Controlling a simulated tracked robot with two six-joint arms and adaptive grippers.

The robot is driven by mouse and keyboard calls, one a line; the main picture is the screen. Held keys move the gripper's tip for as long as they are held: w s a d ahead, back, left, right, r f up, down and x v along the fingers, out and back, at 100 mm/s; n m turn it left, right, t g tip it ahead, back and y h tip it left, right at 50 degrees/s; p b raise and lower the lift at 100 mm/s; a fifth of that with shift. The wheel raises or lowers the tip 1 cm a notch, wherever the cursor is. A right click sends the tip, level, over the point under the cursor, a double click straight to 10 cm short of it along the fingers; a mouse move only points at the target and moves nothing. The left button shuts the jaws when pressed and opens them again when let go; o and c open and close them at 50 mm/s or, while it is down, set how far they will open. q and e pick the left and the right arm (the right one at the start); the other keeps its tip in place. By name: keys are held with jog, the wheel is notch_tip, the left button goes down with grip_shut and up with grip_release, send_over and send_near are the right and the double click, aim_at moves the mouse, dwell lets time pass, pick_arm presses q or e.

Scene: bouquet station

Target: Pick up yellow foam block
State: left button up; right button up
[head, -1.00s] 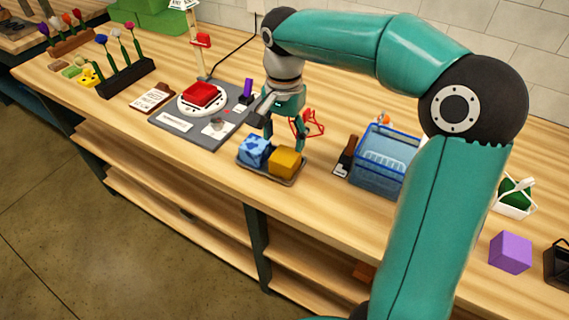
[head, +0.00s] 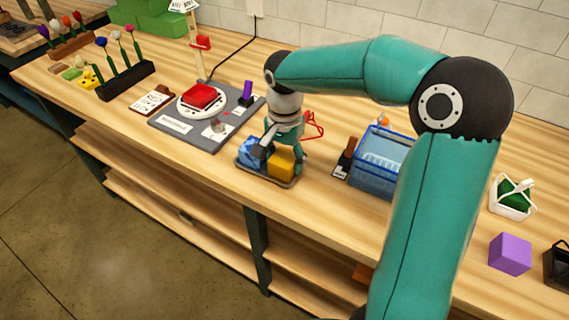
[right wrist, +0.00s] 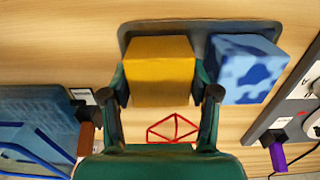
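The yellow foam block (head: 281,164) sits in a dark grey tray (head: 266,178) near the table's front edge, beside a blue patterned block (head: 250,150). My right gripper (head: 286,152) is lowered over the tray at the yellow block. In the right wrist view the yellow block (right wrist: 160,72) lies between the two fingers of the gripper (right wrist: 163,92), which stand open on either side of it. The right finger is in the gap beside the blue block (right wrist: 243,68). I cannot tell whether either finger touches the yellow block. My left gripper is not in view.
A blue basket (head: 377,168) stands right of the tray. A red wire shape (head: 313,126) lies behind the gripper. A grey mat (head: 163,124) with a red block (head: 202,95) on a white plate is to the left. A purple cube (head: 510,254) stands at right.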

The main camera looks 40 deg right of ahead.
jog(key=c, duration=0.5)
jog(key=shift+c, duration=0.2)
jog(key=shift+r, duration=0.1)
